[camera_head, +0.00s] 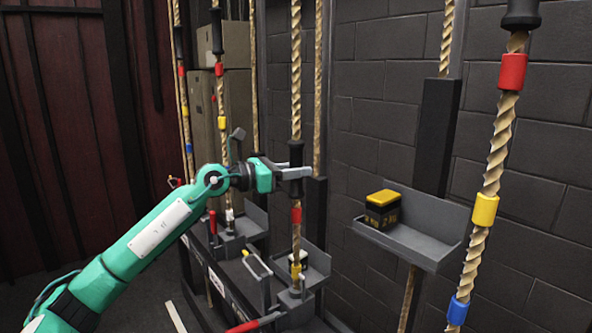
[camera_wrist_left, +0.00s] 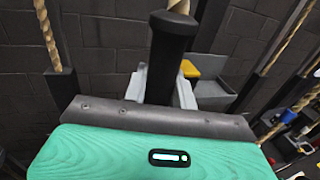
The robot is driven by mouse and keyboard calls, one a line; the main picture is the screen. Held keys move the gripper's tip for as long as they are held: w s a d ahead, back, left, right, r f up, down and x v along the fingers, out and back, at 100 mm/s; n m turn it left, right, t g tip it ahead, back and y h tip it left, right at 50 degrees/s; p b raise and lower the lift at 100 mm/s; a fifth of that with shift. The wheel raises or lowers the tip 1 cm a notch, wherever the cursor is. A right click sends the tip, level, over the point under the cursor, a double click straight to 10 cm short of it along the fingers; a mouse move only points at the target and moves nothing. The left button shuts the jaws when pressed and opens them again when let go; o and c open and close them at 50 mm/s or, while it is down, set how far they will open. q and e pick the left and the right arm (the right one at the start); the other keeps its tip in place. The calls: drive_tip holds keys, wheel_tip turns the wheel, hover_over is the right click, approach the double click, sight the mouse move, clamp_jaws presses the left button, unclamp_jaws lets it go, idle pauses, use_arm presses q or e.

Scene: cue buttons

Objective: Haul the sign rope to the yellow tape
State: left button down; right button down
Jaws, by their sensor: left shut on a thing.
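My left gripper (camera_head: 298,173) is shut on the black grip (camera_head: 296,152) of the middle rope (camera_head: 296,75), which hangs upright. The grip also shows between the fingers in the left wrist view (camera_wrist_left: 172,55). A red tape (camera_head: 296,215) is on this rope below the gripper. Something yellow shows lower down near its lock, but I cannot tell whether it is tape. The near right rope (camera_head: 497,150) has red, yellow (camera_head: 484,209) and blue bands. I cannot read which rope is the sign rope. My right gripper is not in view.
Rope locks with a red-handled lever (camera_head: 255,324) and metal guards stand below my arm. A grey tray (camera_head: 425,246) holds a black and yellow weight (camera_head: 382,209) to the right. More ropes (camera_head: 221,100) hang at left. A dark block wall (camera_head: 390,120) is behind.

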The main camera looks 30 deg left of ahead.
use_arm(q)
drive_tip(key=c, duration=1.1)
unclamp_jaws()
drive_tip(key=shift+c, duration=0.2)
drive_tip(key=shift+a, duration=0.1)
drive_tip(key=shift+s+a+f, duration=0.1)
drive_tip(key=shift+s+a, duration=0.1)
drive_tip(key=shift+s, duration=0.1)
drive_tip(key=b+v, duration=0.5)
drive_tip(key=v, duration=0.8)
drive_tip(key=shift+b, duration=0.35)
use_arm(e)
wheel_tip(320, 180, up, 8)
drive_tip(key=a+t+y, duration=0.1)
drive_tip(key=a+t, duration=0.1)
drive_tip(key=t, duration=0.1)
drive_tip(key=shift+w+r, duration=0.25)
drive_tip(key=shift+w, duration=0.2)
use_arm(q)
drive_tip(key=shift+d, duration=0.1)
